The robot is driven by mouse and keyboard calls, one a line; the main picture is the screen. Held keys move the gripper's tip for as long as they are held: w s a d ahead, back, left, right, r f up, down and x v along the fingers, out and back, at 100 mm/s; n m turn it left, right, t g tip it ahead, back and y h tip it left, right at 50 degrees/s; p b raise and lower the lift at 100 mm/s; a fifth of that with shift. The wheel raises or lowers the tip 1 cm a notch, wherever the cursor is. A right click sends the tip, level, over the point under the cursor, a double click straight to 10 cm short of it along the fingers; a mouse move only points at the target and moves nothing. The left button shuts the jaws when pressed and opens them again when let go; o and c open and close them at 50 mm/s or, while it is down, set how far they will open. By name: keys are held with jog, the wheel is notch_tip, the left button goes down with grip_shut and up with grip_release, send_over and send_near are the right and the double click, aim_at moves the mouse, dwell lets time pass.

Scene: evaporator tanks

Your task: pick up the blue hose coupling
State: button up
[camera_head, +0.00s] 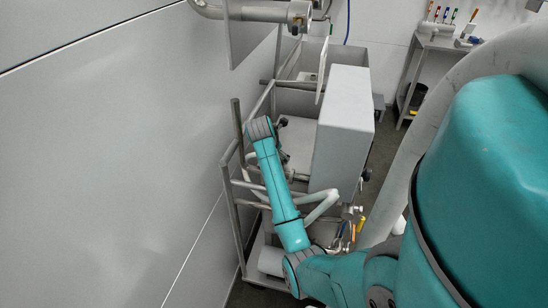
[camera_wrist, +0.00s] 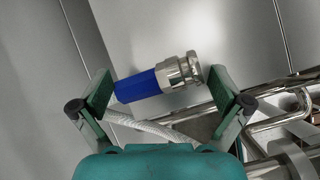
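The blue hose coupling (camera_wrist: 140,86) shows in the wrist view as a blue sleeve with a silver metal fitting (camera_wrist: 179,73) at its right end. It lies nearly crosswise, tilted slightly up to the right. My gripper (camera_wrist: 160,84) is open, with one green finger at each side of the picture. The coupling appears between or just beyond the fingertips, and I see no clear contact. I cannot tell its exact distance. In the head view I can make out neither the coupling nor my gripper.
A white braided hose (camera_wrist: 150,129) runs below the coupling in the wrist view. Metal pipes (camera_wrist: 283,117) crowd the right. In the head view, a grey box (camera_head: 342,125) and a pipe frame (camera_head: 238,212) surround my arm, with a large wall panel (camera_head: 110,150) at left.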

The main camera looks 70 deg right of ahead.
jog(key=c, duration=1.7)
